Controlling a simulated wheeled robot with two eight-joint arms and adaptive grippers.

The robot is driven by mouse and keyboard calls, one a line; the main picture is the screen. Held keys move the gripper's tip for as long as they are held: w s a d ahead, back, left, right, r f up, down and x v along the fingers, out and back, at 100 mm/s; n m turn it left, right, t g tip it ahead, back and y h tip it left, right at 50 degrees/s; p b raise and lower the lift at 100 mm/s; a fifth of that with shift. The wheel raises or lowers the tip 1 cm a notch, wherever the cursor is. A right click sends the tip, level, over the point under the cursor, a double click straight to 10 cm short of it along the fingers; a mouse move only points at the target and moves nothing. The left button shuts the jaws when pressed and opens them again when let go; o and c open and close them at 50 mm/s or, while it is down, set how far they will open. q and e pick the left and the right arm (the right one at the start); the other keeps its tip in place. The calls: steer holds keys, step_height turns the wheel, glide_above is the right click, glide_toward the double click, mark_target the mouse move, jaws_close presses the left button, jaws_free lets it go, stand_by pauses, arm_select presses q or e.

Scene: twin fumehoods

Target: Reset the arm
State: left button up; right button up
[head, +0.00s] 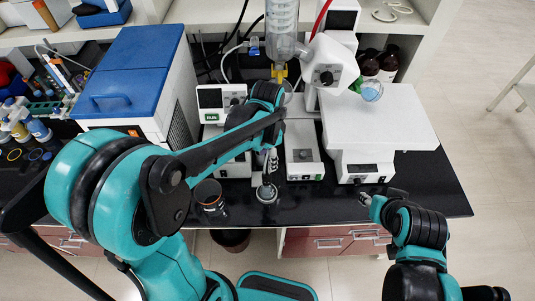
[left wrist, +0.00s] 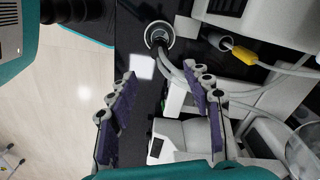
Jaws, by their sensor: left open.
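My left arm reaches in from the left over the black bench. My left gripper (head: 269,163) hangs near the bench's front edge, behind a round grey fitting (head: 266,193) in the head view. In the left wrist view its two purple-padded fingers (left wrist: 160,82) stand wide apart, with nothing held between them. The round fitting (left wrist: 160,34) shows there beyond the fingertips, with grey tubes beside it. My right gripper (head: 369,201) is low at the bench's front right edge, small and partly hidden by its own wrist, so its jaws are unclear.
A blue-lidded white box (head: 135,75) stands at the left. A white control box (head: 304,150) and a white platform device (head: 385,125) stand right of my left gripper. A dark jar (head: 209,196) stands near the front edge.

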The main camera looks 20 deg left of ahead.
step_height(320, 180, down, 19)
steer(key=b, duration=1.8)
steer(key=shift+r+b, duration=0.2)
steer(key=shift+b, duration=0.1)
steer(key=shift+o, duration=0.4)
steer(key=shift+f+b, duration=0.3)
steer(key=shift+o, duration=0.9)
steer(key=shift+f, duration=0.1)
arm_select(q)
steer(key=s+a+f+n+t, duration=0.5)
steer(key=s+f+n+t, duration=0.2)
steer(key=s+f+n, duration=0.3)
steer(key=shift+s+f, duration=0.35)
steer(key=shift+f, duration=0.55)
